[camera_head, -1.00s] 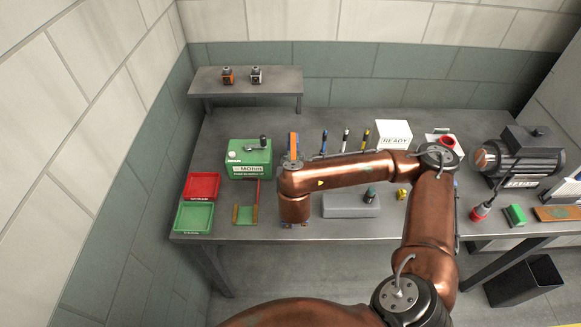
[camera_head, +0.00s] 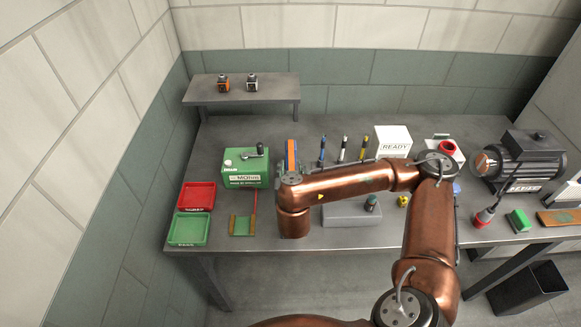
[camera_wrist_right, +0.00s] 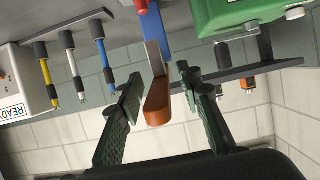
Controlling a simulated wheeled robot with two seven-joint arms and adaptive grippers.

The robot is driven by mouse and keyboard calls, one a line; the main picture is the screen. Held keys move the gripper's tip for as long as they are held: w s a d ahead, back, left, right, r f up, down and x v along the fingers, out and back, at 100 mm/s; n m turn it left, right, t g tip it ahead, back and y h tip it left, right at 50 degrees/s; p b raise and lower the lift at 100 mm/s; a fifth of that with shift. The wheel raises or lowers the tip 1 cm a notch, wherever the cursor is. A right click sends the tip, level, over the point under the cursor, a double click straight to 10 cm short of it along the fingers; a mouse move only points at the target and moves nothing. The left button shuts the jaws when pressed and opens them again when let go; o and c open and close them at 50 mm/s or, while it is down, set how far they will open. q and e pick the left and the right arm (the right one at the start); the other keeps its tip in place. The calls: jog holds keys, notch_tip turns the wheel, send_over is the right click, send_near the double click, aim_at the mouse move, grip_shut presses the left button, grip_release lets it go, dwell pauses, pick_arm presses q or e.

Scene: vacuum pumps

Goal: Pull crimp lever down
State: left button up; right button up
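The crimp lever, with an orange grip (camera_wrist_right: 157,116) and a grey shank, hangs from a blue body (camera_wrist_right: 156,28) in the right wrist view. In the head view the blue and orange tool (camera_head: 291,156) stands upright beside the green box. My right gripper (camera_wrist_right: 158,74) has its two dark green fingers apart, one on each side of the lever. Gaps show on both sides, so no grip is visible. In the head view my copper right arm reaches over the bench and its wrist hides the fingers. My left gripper is not in view.
The green box (camera_head: 245,170) stands left of the tool, with a red tray (camera_head: 197,196) and green tray (camera_head: 188,229) further left. Several pen-like tools, a white READY box (camera_head: 393,139) and a motor (camera_head: 519,160) are to the right. A shelf (camera_head: 240,93) stands behind.

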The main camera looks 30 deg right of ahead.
jog(key=shift+s+a, duration=0.1)
jog(key=shift+v, duration=0.9)
